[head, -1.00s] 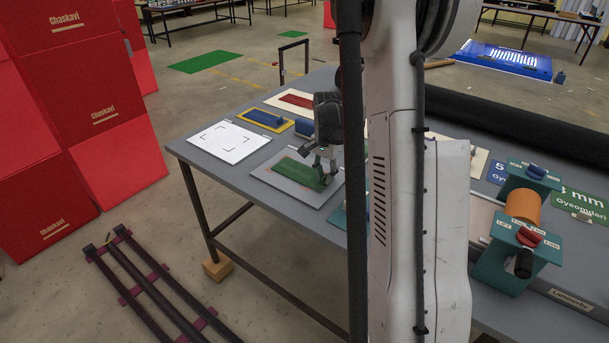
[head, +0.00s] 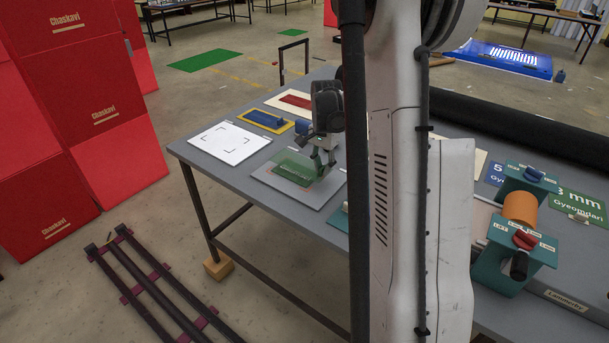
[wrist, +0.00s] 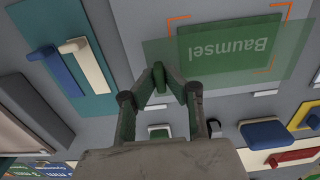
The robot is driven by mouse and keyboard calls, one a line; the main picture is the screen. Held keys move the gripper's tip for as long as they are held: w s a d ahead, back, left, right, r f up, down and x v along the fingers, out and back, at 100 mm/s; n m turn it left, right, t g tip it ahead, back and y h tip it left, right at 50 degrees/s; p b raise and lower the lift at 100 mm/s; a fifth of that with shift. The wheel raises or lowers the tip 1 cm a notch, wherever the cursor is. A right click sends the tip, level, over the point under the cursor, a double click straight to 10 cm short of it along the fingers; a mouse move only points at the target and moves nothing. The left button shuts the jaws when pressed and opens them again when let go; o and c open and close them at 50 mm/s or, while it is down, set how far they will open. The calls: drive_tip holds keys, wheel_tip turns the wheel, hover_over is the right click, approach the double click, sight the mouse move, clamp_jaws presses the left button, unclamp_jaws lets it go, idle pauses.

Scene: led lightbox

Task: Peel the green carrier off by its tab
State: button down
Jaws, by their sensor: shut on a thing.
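The green carrier (head: 316,163) is a see-through film, raised at the gripper side above a grey board (head: 312,199). In the wrist view the carrier (wrist: 158,50) spreads over and around an opaque green label reading "Baumsel" (wrist: 228,45). The label lies inside orange corner marks and seems to be on the board. My gripper (head: 322,161) is shut at the carrier's near edge; in the wrist view the gripper (wrist: 176,86) has its fingertips close together there. The tab is mostly hidden between the fingers.
A white sheet with corner marks (head: 229,143) lies to the left. A blue block on a yellow-edged plate (head: 265,121) is behind. A teal board with blue and cream tools (wrist: 75,60) shows in the wrist view. Teal stands (head: 515,250) are at the right.

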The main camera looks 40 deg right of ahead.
drive_tip(key=shift+w+a+r+p, duration=0.1)
drive_tip(key=shift+w+r+p, duration=0.15)
drive_tip(key=shift+r, duration=0.5)
drive_tip(key=shift+w+r+p, duration=0.15)
drive_tip(key=shift+r+p, duration=0.2)
drive_tip(key=shift+r, duration=0.4)
drive_tip(key=shift+w+a+r+p, duration=0.1)
drive_tip(key=shift+w+r+p, duration=0.15)
drive_tip(key=shift+r, duration=0.5)
wheel_tip(320, 180, up, 6)
drive_tip(key=shift+s+f+p, duration=0.1)
drive_tip(key=shift+p, duration=1.15)
